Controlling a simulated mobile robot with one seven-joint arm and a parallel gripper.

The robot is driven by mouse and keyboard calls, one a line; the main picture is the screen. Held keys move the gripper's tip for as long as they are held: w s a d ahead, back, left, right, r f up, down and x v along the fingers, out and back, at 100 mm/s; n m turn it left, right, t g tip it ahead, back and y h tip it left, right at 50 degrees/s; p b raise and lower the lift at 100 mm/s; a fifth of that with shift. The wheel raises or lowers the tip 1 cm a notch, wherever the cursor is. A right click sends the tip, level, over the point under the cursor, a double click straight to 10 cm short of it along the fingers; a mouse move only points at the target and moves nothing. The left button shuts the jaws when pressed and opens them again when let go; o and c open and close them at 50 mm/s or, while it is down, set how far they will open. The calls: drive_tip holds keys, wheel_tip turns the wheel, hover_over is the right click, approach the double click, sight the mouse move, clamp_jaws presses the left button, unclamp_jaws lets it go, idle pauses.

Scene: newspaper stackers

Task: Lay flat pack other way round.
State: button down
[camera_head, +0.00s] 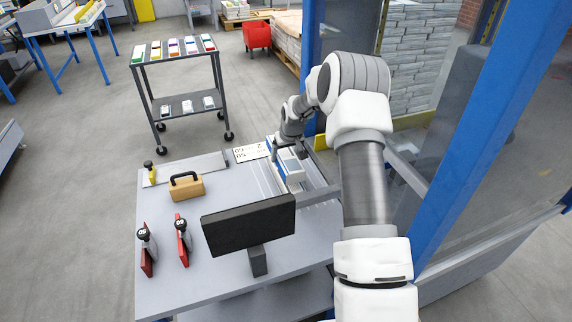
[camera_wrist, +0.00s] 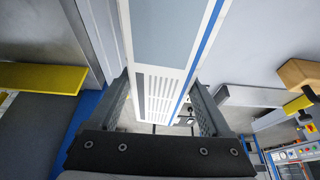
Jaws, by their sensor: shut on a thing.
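The flat pack looks like a white block with a blue stripe (camera_head: 290,166). It sits at the far right end of the grey table, below my gripper (camera_head: 291,148). In the wrist view the pack (camera_wrist: 172,45) runs up from between the two dark fingers (camera_wrist: 163,103), with a pale blue-grey panel, a blue edge stripe and a patch of printed lines. My gripper is shut on the pack. Whether the pack touches the surface beneath it cannot be told. Its underside is hidden.
The grey table (camera_head: 165,285) also holds a black monitor (camera_head: 248,225), a tan block with a black handle (camera_head: 186,188), and two red tools with round black knobs (camera_head: 182,240). A white printed card (camera_head: 250,152) lies near the pack. A blue post (camera_head: 505,120) stands right of my arm.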

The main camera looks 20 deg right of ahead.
drive_tip(key=shift+d+f, duration=0.1)
drive_tip(key=shift+d, duration=0.05)
drive_tip(key=shift+f, duration=2)
unclamp_jaws()
drive_tip(key=shift+s, duration=0.1)
drive_tip(key=shift+r, duration=0.1)
